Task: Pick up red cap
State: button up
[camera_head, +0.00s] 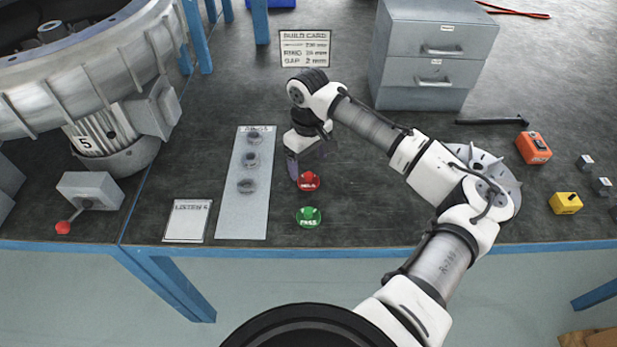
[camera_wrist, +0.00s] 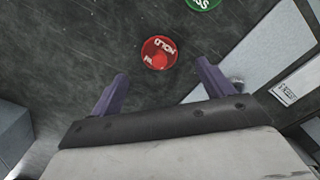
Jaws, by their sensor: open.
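The red cap (camera_head: 308,182), a round piece with white lettering, lies on the dark bench top near the front edge. In the wrist view it (camera_wrist: 159,52) sits just beyond the fingertips, roughly between their lines. My gripper (camera_head: 305,168) points down just behind and above the red cap in the head view. In the wrist view my gripper (camera_wrist: 161,72) shows two purple fingers spread apart with nothing between them. Whether a fingertip touches the cap cannot be told.
A green cap (camera_head: 309,217) lies in front of the red one. A pale strip (camera_head: 232,215) with several round parts and a card (camera_head: 187,221) lie to the left. A grey drawer unit (camera_head: 425,98) stands behind right. A finned disc (camera_head: 507,183) is at right.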

aim_at(309, 174)
jog(key=shift+w+f+p, duration=0.15)
jog(key=shift+f+p, duration=0.8)
jog(key=shift+f, duration=2)
jog(key=c, duration=1.1)
